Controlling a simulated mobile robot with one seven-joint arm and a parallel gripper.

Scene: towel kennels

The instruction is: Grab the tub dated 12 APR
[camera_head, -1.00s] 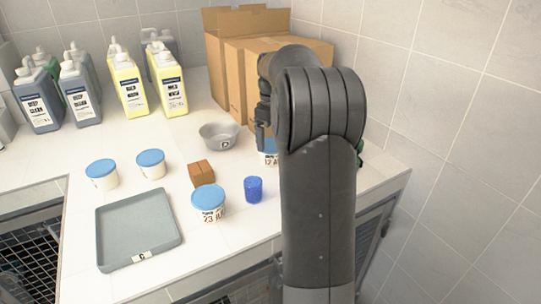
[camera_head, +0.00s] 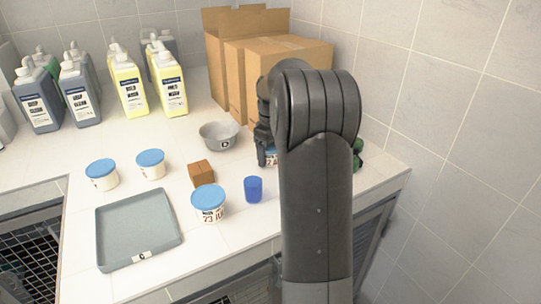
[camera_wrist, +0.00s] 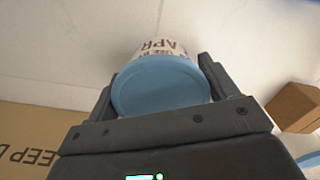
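A white tub with a pale blue lid (camera_wrist: 160,86) is between the two fingers of my gripper (camera_wrist: 158,75) in the wrist view. Its label reads APR; the day number is not readable there. In the head view this tub (camera_head: 271,157) is at the right of the counter, partly behind my gripper (camera_head: 263,150) and arm. The fingers flank the lid with hardly any gap; whether they press on it is unclear.
A blue cup (camera_head: 253,189), a small brown box (camera_head: 201,174) and a grey bowl (camera_head: 219,135) stand left of my gripper. A grey tray (camera_head: 138,228) lies at front left. Cardboard boxes (camera_head: 235,85) and bottles (camera_head: 128,90) stand behind. A tiled wall is at right.

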